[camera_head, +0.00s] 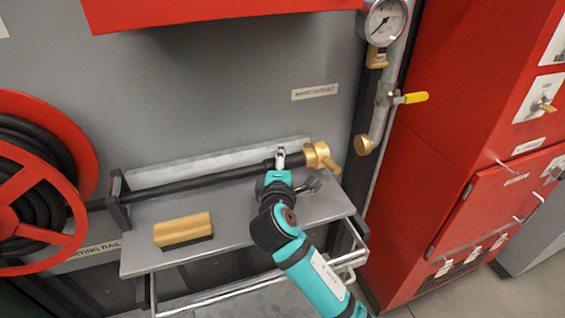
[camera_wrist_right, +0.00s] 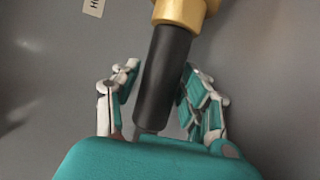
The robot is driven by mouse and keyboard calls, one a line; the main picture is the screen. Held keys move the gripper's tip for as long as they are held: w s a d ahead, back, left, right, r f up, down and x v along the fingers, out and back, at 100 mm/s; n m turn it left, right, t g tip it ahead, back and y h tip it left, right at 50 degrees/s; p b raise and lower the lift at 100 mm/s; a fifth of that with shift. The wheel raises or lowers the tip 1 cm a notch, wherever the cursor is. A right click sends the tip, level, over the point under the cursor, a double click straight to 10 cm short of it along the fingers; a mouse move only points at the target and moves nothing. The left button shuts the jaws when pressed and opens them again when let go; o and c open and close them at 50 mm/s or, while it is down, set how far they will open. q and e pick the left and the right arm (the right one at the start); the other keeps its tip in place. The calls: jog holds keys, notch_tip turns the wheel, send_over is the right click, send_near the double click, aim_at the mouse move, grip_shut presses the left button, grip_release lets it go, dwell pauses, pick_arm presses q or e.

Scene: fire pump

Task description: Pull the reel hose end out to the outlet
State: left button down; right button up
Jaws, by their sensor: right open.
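The black reel hose (camera_head: 215,177) runs from the red reel (camera_head: 84,150) along a rail to a brass hose end (camera_head: 320,156). In the right wrist view the black hose (camera_wrist_right: 163,75) leads up to the brass fitting (camera_wrist_right: 180,12). My right gripper (camera_head: 281,160) is open just left of the brass end, its fingers on either side of the hose; I cannot tell whether they touch it. The brass outlet (camera_head: 364,145) is at the foot of a pipe, right of the hose end and apart from it. My left gripper is not in view.
A brush with a wooden back (camera_head: 183,229) lies on the grey shelf (camera_head: 140,257). A yellow valve lever (camera_head: 411,98) and gauge (camera_head: 385,20) sit on the pipe above the outlet. A red cabinet (camera_head: 420,190) stands to the right, a red box (camera_head: 200,12) overhead.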

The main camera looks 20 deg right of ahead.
jog(key=shift+c, duration=0.8)
grip_shut()
